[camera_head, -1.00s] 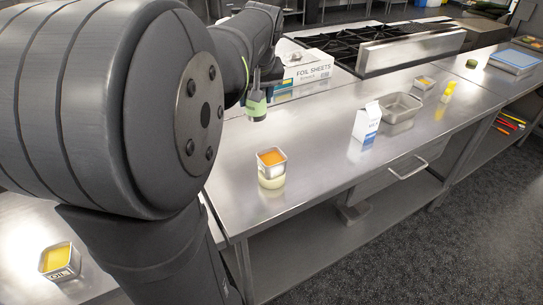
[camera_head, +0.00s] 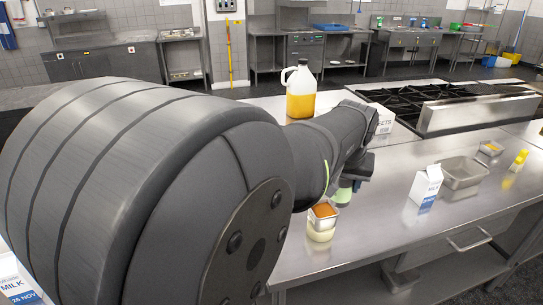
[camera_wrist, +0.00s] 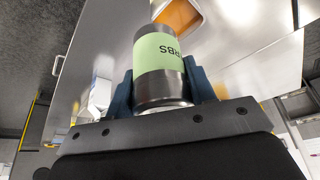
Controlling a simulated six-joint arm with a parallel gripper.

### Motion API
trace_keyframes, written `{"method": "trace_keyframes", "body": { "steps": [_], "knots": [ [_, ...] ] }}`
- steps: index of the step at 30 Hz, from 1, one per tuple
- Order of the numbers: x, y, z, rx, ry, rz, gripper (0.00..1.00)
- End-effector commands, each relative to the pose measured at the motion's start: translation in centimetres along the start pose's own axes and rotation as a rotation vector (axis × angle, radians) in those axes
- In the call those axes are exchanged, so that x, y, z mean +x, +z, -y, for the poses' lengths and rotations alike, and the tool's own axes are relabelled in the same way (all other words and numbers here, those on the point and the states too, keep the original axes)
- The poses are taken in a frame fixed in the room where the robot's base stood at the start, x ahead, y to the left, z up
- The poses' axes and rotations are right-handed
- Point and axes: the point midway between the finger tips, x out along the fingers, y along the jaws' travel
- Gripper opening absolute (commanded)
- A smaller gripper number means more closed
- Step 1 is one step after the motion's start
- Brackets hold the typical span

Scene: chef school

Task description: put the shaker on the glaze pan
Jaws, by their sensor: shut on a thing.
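The shaker (camera_wrist: 160,52) is dark with a pale green label whose visible letters read "RBS". My gripper (camera_wrist: 163,90) is shut on it, with a blue finger on each side. In the head view the green shaker (camera_head: 343,196) hangs just behind and right of a small square metal pan (camera_head: 323,211) with an orange filling, mostly hidden by my arm. This pan may be the glaze pan; I read no label on it. A pale yellow band shows beneath it. In the wrist view an orange-filled pan (camera_wrist: 178,20) shows partly behind the shaker.
A milk carton (camera_head: 425,186), an empty metal pan (camera_head: 464,174), another small orange-filled pan (camera_head: 490,148) and a yellow bottle (camera_head: 519,160) stand to the right. A large jug (camera_head: 301,93) of amber liquid and a stove (camera_head: 478,107) are behind.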

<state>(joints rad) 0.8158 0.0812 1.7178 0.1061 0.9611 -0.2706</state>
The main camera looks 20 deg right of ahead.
Motion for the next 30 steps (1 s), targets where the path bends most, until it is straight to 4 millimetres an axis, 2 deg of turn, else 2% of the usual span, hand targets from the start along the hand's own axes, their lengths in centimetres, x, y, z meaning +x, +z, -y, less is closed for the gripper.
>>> {"method": "trace_keyframes", "body": {
  "steps": [3, 9, 18, 30],
  "knots": [
    [1.9, -0.7, 2.1, -0.005, -0.002, 0.002, 0.22],
    [3.4, -1.3, 3.5, -0.002, 0.0, 0.0, 0.22],
    [6.8, 0.0, 3.6, 0.0, 0.0, 0.002, 0.22],
    [7.3, 0.2, 3.5, 0.0, 0.0, 0.0, 0.22]
  ]
}}
